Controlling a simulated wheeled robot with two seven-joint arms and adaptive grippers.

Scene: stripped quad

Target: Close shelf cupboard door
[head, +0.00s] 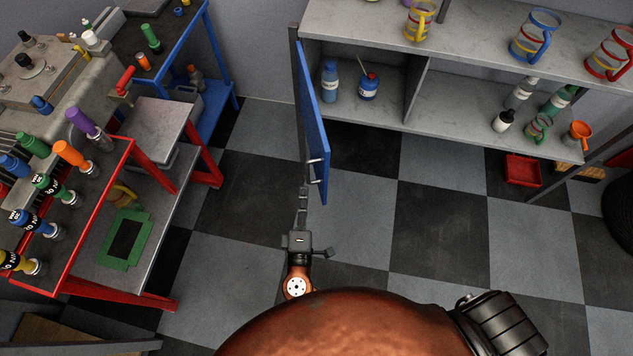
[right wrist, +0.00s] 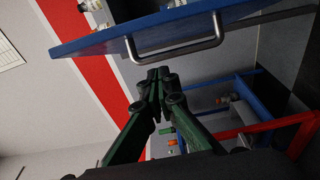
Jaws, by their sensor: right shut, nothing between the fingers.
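The blue cupboard door (head: 314,120) stands open on the left side of the grey shelf unit (head: 425,85), swung out toward me. Its metal handle (head: 316,170) is near the door's free edge. In the right wrist view the door (right wrist: 110,36) crosses the top, with the handle (right wrist: 178,45) facing the camera. My right gripper (head: 303,192) is shut and empty, close to the door's lower free edge in the head view. In the right wrist view its fingertips (right wrist: 157,73) are together just below the handle; contact cannot be told. My left gripper is not in view.
Blue bottles (head: 330,82) stand in the open compartment. Mugs (head: 536,35) stand on the shelf top, and more bottles in the right compartment. A red cart (head: 80,220) with a tool rack is at left, a blue cart (head: 205,65) behind it. The checkered floor between is clear.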

